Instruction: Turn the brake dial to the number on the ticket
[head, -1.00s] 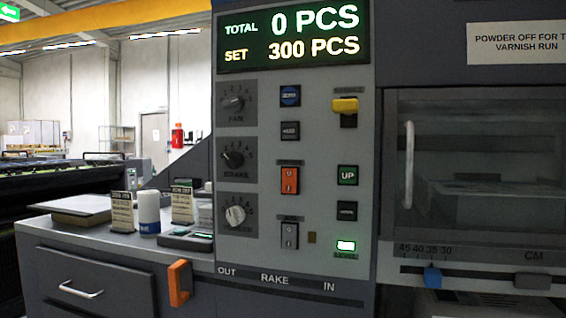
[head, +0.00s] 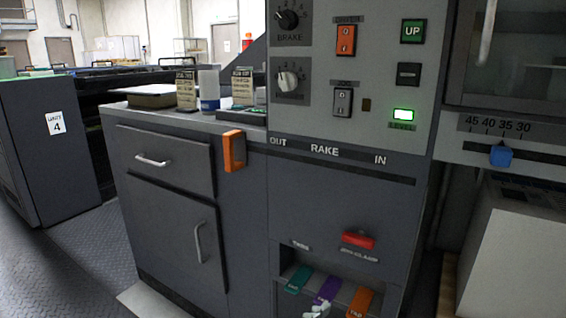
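The brake dial (head: 288,19) is a dark round knob on a dark square plate, labelled BRAKE, at the top of the grey control panel (head: 380,130). Its scale is partly cut off by the frame's top, and I cannot read its setting surely. Two cream cards with dark headers, possibly tickets, stand on the counter: a left card (head: 187,92) and a right card (head: 242,88). Their print is too small to read.
Below the brake dial is a white-knobbed dial (head: 289,82). An orange rocker switch (head: 346,39) and a grey one (head: 342,102) are beside them. An orange handle (head: 234,151) sits on the counter's front edge. Coloured tabs (head: 328,290) stick out low down. Floor (head: 70,265) at left is clear.

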